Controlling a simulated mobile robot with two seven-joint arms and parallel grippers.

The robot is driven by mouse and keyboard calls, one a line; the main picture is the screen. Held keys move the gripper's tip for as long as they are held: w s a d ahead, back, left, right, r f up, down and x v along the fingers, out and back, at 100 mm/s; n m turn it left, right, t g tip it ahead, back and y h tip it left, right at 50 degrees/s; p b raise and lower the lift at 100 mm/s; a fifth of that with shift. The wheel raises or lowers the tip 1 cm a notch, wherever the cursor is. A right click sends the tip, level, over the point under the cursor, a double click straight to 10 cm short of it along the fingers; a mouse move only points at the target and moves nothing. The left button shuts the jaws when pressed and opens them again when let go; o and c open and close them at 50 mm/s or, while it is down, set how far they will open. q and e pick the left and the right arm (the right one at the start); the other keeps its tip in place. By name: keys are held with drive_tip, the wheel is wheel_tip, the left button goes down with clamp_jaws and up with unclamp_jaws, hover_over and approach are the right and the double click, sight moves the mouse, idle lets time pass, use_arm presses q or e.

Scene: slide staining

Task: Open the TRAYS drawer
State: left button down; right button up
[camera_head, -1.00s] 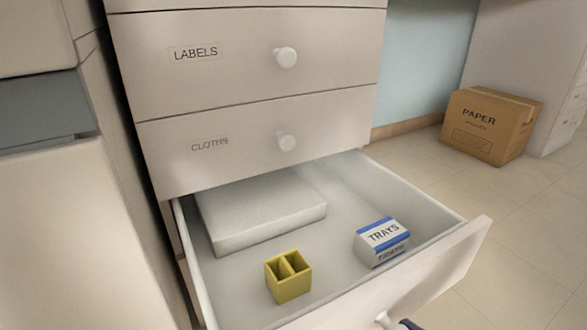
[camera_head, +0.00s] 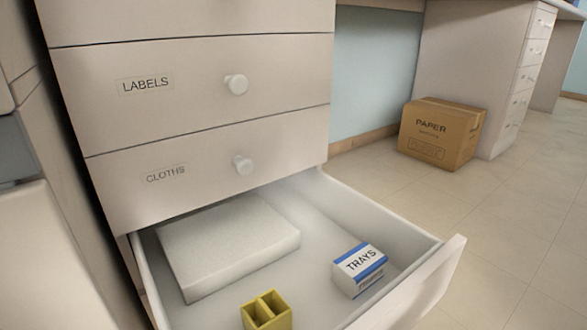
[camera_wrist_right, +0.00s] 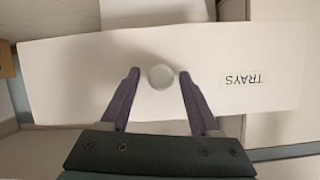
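The TRAYS drawer (camera_head: 445,275) is pulled well out below the CLOTHS drawer (camera_head: 165,160) in the head view. Inside lie a white slab (camera_head: 230,240), a yellow two-slot holder (camera_head: 266,314) and a small white-and-blue box marked TRAYS (camera_head: 360,268). In the right wrist view, the drawer's front (camera_wrist_right: 70,75) carries an upside-down TRAYS label (camera_wrist_right: 244,80) and a round white knob (camera_wrist_right: 161,77). My right gripper (camera_wrist_right: 159,75) is open, its two purple fingers on either side of the knob with a gap at each side. My left gripper is not in view.
The LABELS drawer (camera_head: 190,95) above is shut, as is the CLOTHS drawer. A cardboard PAPER box (camera_head: 440,135) stands on the floor at the back right. The tiled floor (camera_head: 500,220) right of the open drawer is clear.

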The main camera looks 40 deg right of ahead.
drive_tip(key=p+v, duration=0.4)
drive_tip(key=v, duration=0.6)
drive_tip(key=shift+r, duration=0.1)
idle(0.4)
drive_tip(key=w+a+r+g+h+p, duration=0.1)
drive_tip(key=w+r+g+p, duration=0.3)
drive_tip(key=r+p, duration=1.3)
drive_tip(key=w+r+g+h+p, duration=0.1)
drive_tip(key=w+r+p, duration=0.5)
drive_tip(key=r+p, duration=1.1)
drive_tip(key=s+a+r+n+g+p, duration=0.1)
drive_tip(key=r+p, duration=1.9)
drive_tip(key=r, duration=0.3)
drive_tip(key=s+a+r+n+g+y+p, duration=0.1)
drive_tip(key=s+a+r+g+p, duration=0.1)
drive_tip(key=r+p, duration=1.8)
drive_tip(key=s+a+r+n+g+p, duration=0.1)
drive_tip(key=a+r+g+p, duration=0.1)
drive_tip(key=r+p, duration=1.8)
drive_tip(key=shift+w+r+p+v, duration=0.1)
drive_tip(key=shift+w+v, duration=0.2)
drive_tip(key=shift+v, duration=0.9)
drive_tip(key=shift+w+r+p+v, duration=0.15)
drive_tip(key=shift+w+v, duration=0.1)
drive_tip(key=shift+v, duration=0.95)
drive_tip(key=shift+w+p+v, duration=0.1)
drive_tip(key=shift+w+v, duration=0.2)
drive_tip(key=shift+v, duration=0.9)
